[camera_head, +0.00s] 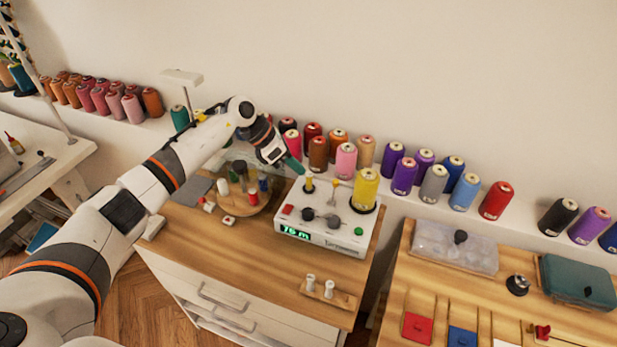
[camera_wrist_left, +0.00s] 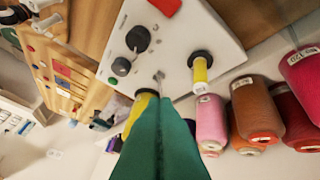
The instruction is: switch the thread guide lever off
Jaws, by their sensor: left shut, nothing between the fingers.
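A white thread winder (camera_head: 318,237) with a green display reading "76 m" stands on the wooden cabinet. A small metal lever (camera_head: 332,203) stands up from its top, between a small yellow bobbin (camera_head: 309,187) and a large yellow spool (camera_head: 366,187); I take it for the thread guide lever. In the left wrist view the lever (camera_wrist_left: 159,76) shows just beyond my fingertips. My left gripper (camera_head: 300,171) is shut and empty, its green fingers above the back of the winder. Whether they touch the lever I cannot tell. My right gripper is not in view.
Two dark knobs (camera_head: 320,218), a red button (camera_head: 287,210) and a green button (camera_head: 358,231) are on the winder. Thread cones (camera_head: 346,160) line the ledge behind. A round tray (camera_head: 244,203) of small spools is left of it. The cabinet's front holds a small wooden bobbin stand (camera_head: 329,294).

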